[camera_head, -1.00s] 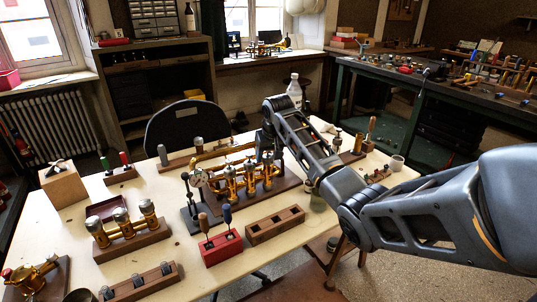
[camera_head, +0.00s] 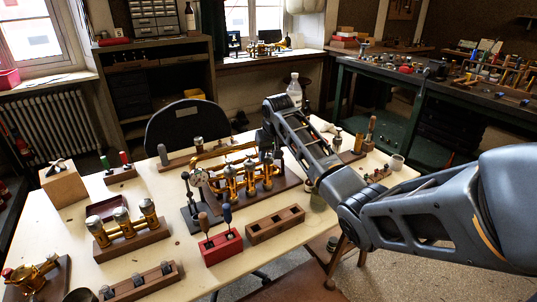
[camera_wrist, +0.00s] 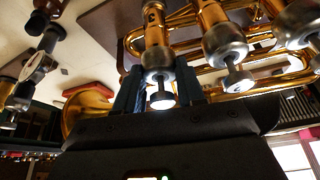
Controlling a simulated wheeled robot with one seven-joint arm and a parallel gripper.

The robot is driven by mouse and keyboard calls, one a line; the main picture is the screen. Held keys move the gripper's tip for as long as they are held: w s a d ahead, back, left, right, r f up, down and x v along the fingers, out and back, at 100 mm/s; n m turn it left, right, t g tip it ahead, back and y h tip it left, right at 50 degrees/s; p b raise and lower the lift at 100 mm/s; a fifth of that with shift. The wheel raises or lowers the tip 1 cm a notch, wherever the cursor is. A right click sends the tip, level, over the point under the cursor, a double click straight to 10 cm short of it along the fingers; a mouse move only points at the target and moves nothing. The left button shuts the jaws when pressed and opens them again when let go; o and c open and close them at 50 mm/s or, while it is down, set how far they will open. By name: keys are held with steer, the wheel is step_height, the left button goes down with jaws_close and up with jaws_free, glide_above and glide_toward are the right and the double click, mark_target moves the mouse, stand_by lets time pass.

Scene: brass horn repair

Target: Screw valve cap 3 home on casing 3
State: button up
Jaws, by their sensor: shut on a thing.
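The brass horn (camera_head: 212,178) lies on its wooden base on the table, with upright valve casings in a row. My gripper (camera_head: 267,150) comes down over the right end of this row, its fingertips partly hidden by the arm and valves. In the wrist view my gripper (camera_wrist: 159,82) has one dark finger on each side of the end valve. It is shut on the silver valve cap 3 (camera_wrist: 157,57), whose stem and bright button stick out between the fingers. The cap sits on brass casing 3 (camera_wrist: 154,28); their seam is too small to judge. Two neighbouring capped valves (camera_wrist: 225,45) stand beside it.
A red block with two screwdrivers (camera_head: 222,247) and a wooden slotted block (camera_head: 275,225) stand in front of the horn. A three-valve brass set (camera_head: 124,227) is at left. A gauge on a stand (camera_head: 190,205) is close to the horn's left side.

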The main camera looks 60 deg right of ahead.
steer(key=m+p, duration=0.1)
steer(key=m, duration=0.1)
steer(key=m+g+p, duration=0.1)
steer(key=shift+w+a+r+m+h, duration=0.1)
steer(key=shift+w+a+m+h, duration=0.05)
steer(key=shift+m+h, duration=0.25)
steer(key=shift+m+g, duration=0.3)
steer(key=shift+m, duration=0.4)
steer(key=shift+w+m+g+h+p, duration=0.1)
steer(key=shift+m+g+h+p, duration=0.25)
steer(key=shift+m, duration=0.45)
steer(key=m+g, duration=0.1)
steer(key=m, duration=0.2)
steer(key=shift+m, duration=0.3)
steer(key=shift+b, duration=0.35)
steer(key=shift+w+f+m+g, duration=0.1)
steer(key=shift+f+m+g, duration=0.2)
steer(key=shift+m, duration=0.2)
steer(key=shift+r+m+g+b, duration=0.1)
steer(key=shift+m+g+b, duration=0.65)
steer(key=shift+m+b, duration=0.95)
steer(key=shift+m+p, duration=0.3)
steer(key=shift+p, duration=0.1)
